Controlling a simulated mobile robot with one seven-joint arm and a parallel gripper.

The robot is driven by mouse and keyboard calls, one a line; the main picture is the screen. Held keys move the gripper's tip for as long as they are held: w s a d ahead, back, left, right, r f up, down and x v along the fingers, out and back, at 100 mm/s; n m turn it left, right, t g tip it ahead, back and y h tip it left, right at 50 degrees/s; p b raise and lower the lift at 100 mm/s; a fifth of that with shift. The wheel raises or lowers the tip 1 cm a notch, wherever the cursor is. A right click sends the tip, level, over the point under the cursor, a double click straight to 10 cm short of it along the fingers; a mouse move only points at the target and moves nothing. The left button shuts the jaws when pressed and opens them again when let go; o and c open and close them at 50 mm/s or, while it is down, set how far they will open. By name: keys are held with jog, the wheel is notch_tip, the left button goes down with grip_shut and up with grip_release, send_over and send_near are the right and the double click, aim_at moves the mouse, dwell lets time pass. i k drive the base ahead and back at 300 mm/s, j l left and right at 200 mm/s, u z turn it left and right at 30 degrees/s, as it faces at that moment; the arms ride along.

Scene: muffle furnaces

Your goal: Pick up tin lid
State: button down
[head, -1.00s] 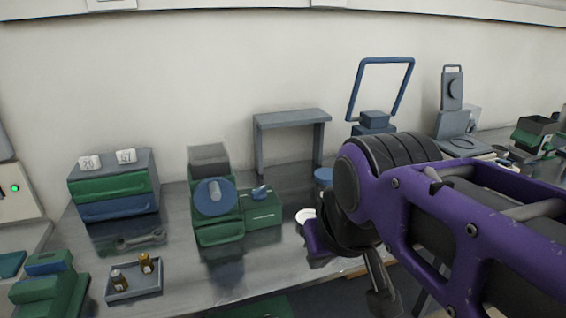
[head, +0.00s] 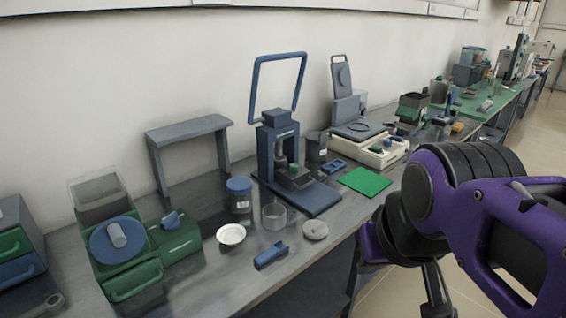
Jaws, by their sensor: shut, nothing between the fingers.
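A small round grey lid with a low knob (head: 315,229), which looks like the tin lid, lies flat on the grey bench near its front edge. An open clear-grey cylinder (head: 273,215) stands just left of it. My gripper (head: 436,300) hangs below my purple arm at the lower right, in front of the bench and well to the right of the lid. Its fingers are shut and empty, only partly visible, with the tips near the lower picture edge. Nothing covers the lid.
A white dish (head: 231,235), a blue clip-like tool (head: 271,255) and a blue-capped jar (head: 239,202) stand near the lid. A blue press (head: 279,160) rises behind it. A green mat (head: 365,181) lies to the right. Bare bench surrounds the lid.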

aim_at(313, 229)
jog(key=i+l+u, duration=0.1)
jog(key=u, duration=1.2)
jog(key=i+l, duration=0.1)
jog(key=l, duration=1.35)
jog(key=k+j+z, duration=0.2)
jog(key=j, duration=0.3)
jog(key=k+j, duration=0.1)
jog(key=i+l, duration=0.1)
jog(key=l, duration=0.25)
jog(key=i+l+u, duration=0.15)
jog(key=l, duration=0.2)
